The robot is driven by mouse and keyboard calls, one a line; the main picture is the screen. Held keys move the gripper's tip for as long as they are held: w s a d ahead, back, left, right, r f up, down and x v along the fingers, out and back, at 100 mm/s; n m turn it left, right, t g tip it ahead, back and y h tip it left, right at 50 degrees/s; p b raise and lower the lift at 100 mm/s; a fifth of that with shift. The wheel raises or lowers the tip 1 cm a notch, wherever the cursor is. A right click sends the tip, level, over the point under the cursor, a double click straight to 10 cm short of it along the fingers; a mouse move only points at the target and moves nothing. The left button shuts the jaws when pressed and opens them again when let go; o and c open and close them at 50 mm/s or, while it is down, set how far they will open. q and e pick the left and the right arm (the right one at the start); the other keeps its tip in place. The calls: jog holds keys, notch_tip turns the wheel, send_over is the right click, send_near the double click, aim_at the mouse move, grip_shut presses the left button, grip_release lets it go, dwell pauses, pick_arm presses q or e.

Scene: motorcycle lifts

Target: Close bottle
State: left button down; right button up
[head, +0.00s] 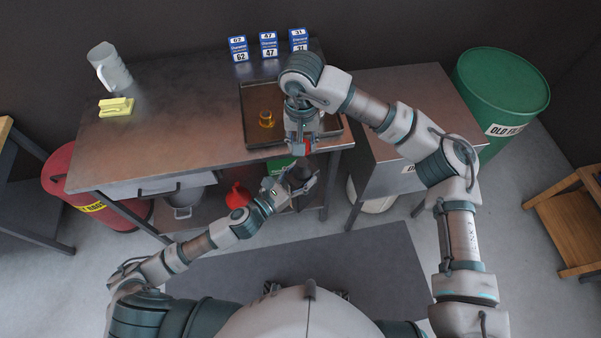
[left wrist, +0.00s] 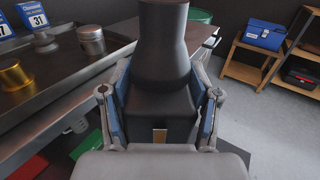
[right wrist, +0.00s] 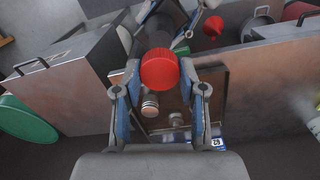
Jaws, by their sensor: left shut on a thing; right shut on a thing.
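My left gripper (head: 293,190) is shut on a dark bottle (head: 301,173) in front of the workbench. In the left wrist view the black bottle (left wrist: 162,95) stands between the two fingers, its narrower neck pointing up and away. My right gripper (head: 302,149) is shut on a red cap (head: 309,146) just above the bottle. In the right wrist view the red cap (right wrist: 160,69) sits between the fingertips, and the bottle (right wrist: 166,18) shows beyond it. The bottle's mouth is not clearly visible, and I cannot tell whether cap and bottle touch.
A red funnel (head: 238,195) is on the lower shelf. A green drum (head: 505,85) stands right.

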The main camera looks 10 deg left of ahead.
aim_at(302, 161)
jog(key=shift+f, duration=2)
jog(key=shift+s, duration=0.1)
jog(key=shift+f, duration=0.8)
jog(key=shift+f, duration=0.6)
